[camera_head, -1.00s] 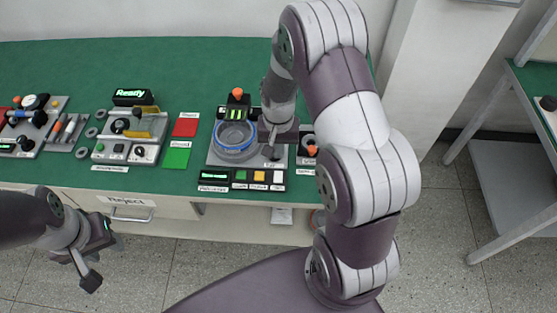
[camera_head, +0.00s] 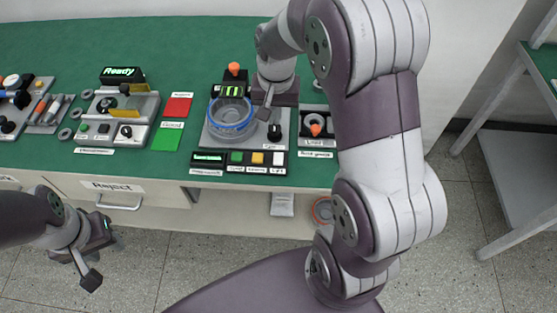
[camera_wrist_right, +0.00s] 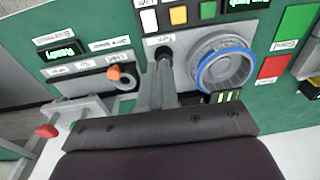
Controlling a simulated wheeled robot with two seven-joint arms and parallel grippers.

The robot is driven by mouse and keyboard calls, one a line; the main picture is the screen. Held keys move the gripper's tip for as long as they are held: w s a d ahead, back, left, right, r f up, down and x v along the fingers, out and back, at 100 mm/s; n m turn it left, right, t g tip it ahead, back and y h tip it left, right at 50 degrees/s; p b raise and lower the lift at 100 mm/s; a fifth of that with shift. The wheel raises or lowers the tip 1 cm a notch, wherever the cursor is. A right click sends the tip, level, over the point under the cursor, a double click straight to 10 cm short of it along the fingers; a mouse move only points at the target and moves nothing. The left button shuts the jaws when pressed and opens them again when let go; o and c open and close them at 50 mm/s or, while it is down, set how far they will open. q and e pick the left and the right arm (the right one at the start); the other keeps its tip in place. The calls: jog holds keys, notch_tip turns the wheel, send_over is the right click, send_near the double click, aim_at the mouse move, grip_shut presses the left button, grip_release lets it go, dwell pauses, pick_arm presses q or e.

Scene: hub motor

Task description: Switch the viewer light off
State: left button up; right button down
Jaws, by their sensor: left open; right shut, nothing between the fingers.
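The viewer is a grey plate (camera_head: 213,143) bearing a round clear dish with a blue rim (camera_head: 231,122); the dish also shows in the right wrist view (camera_wrist_right: 226,68). A small black knob or switch (camera_head: 275,131) stands at the plate's right, with a white label too small to read surely. My right gripper (camera_head: 264,113) is shut and empty, just behind and left of this switch. In the right wrist view its fingers (camera_wrist_right: 163,75) point at the black switch (camera_wrist_right: 164,53); I cannot tell whether they touch. My left gripper (camera_head: 86,272) is open, low at the left, away from the bench.
Green, yellow and white buttons (camera_head: 257,158) line the viewer's front. A small unit with an orange knob (camera_head: 316,129) stands at its right. Red (camera_head: 177,108) and green (camera_head: 167,136) pads and a "Ready" station (camera_head: 122,77) lie to the left. The bench behind is clear.

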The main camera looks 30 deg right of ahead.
aim_at(279, 162)
pick_arm(q)
jog(key=shift+w+f+p, duration=0.1)
jog(key=shift+f+p, duration=0.3)
jog(key=shift+f, duration=0.1)
pick_arm(e)
jog(key=shift+s+a+r+g, duration=0.1)
jog(key=shift+s+r+g, duration=0.2)
jog(key=shift+s, duration=0.3)
jog(key=shift+s+a+r+g, duration=0.1)
jog(key=shift+s+r+g, duration=0.15)
jog(key=shift+s, duration=0.35)
pick_arm(q)
jog(key=shift+d+f+b, duration=0.1)
jog(key=shift+f+b, duration=0.35)
jog(key=shift+f, duration=0.05)
pick_arm(e)
notch_tip(279, 162, down, 14)
jog(key=shift+f, duration=0.1)
pick_arm(q)
jog(key=shift+r, duration=0.1)
